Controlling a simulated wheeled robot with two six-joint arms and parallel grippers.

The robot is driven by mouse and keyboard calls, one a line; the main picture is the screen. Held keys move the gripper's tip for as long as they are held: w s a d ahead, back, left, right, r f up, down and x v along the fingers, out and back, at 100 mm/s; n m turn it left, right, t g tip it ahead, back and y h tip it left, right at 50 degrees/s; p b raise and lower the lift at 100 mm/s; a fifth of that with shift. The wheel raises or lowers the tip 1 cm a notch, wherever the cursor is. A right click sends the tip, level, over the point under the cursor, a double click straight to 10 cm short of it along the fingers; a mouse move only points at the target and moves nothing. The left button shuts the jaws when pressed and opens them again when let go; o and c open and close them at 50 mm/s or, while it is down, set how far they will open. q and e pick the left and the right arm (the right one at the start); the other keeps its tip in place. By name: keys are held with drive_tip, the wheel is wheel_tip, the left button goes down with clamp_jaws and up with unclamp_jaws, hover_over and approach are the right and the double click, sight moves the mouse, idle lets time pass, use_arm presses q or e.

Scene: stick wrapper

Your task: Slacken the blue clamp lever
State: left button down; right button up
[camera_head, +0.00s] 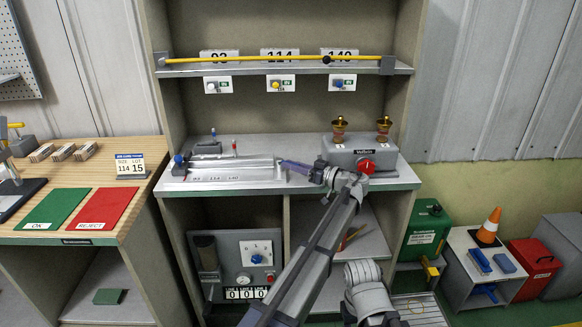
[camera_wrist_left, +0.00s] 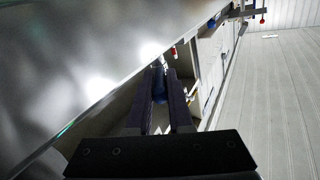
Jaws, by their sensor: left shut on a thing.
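My left gripper (camera_head: 284,164) is at the right end of the long grey fixture (camera_head: 225,175) on the middle counter. Its dark fingers (camera_wrist_left: 164,100) are shut on a dark blue piece (camera_wrist_left: 159,84), which looks like the blue clamp lever. The fingers hide most of it in the head view, so its angle cannot be told. A separate blue knob (camera_head: 179,159) stands at the fixture's left end.
The grey box (camera_head: 345,150) with a red knob (camera_head: 367,166) and brass cups stands close behind my left wrist. A yellow rod (camera_head: 270,58) runs along the shelf above. A small red-topped post (camera_head: 234,146) stands behind the fixture.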

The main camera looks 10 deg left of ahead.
use_arm(q)
drive_tip(key=shift+w+g, duration=0.1)
drive_tip(key=shift+g, duration=0.2)
drive_tip(key=c, duration=0.8)
unclamp_jaws()
drive_tip(key=shift+c, duration=0.2)
